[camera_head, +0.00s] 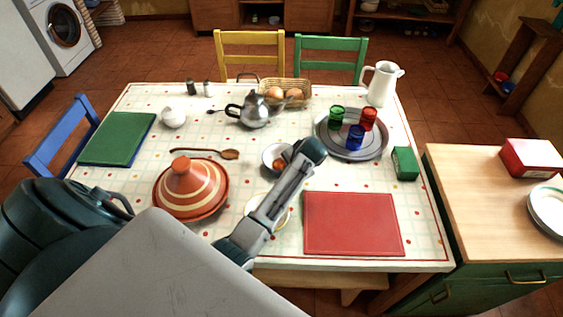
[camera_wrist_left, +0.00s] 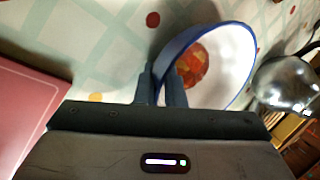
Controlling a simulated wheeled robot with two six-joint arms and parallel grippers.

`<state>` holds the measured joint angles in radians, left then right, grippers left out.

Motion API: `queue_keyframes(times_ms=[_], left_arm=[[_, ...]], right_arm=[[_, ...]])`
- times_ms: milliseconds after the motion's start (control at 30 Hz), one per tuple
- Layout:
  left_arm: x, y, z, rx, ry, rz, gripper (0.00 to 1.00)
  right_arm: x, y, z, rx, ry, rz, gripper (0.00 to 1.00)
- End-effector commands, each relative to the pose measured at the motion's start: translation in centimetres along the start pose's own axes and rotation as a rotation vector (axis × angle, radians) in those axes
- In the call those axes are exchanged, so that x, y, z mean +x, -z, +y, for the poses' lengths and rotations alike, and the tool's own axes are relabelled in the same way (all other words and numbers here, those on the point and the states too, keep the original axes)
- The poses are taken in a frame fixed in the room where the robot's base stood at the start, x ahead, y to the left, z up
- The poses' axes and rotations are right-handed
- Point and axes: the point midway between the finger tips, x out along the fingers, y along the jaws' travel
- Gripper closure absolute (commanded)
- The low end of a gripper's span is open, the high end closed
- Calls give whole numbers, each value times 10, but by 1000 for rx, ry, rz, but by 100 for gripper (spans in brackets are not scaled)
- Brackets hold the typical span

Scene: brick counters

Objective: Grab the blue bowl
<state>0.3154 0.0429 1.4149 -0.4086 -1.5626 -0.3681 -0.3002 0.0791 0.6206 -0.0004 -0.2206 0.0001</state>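The bowl (camera_head: 271,150) is white inside with a blue rim and holds something red-orange. In the head view it is at the middle of the table, partly hidden by my left arm. In the left wrist view the bowl (camera_wrist_left: 238,65) is close, just past the fingers. My left gripper (camera_head: 310,150) reaches over its right side. In the left wrist view the left gripper's (camera_wrist_left: 161,85) fingers are close together, one on each side of the rim, and look shut on it. Whether the bowl is off the table is not clear. My right gripper is not in view.
A tagine (camera_head: 190,190), wooden spoon (camera_head: 208,153), teapot (camera_head: 254,110) and egg basket (camera_head: 285,93) surround the bowl. A tray (camera_head: 374,153) with cups stands right, a red placemat (camera_head: 352,223) in front. A pale plate (camera_head: 283,217) lies under my arm.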

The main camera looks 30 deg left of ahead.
Motion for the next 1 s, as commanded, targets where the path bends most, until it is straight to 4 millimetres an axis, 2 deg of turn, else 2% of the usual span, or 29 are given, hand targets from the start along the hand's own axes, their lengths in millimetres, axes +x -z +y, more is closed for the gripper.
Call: queue_keyframes(times_ms=[67,100,533,667,1000], left_arm=[[0,0,0,0,0,0,93],[0,0,0,0,0,0,100],[-4,1,-2,-1,1,1,100],[-20,2,-11,-2,3,5,100],[-76,1,-40,-1,2,3,100]], right_arm=[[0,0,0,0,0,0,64],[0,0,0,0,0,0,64],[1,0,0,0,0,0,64],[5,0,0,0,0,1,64],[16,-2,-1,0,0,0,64]])
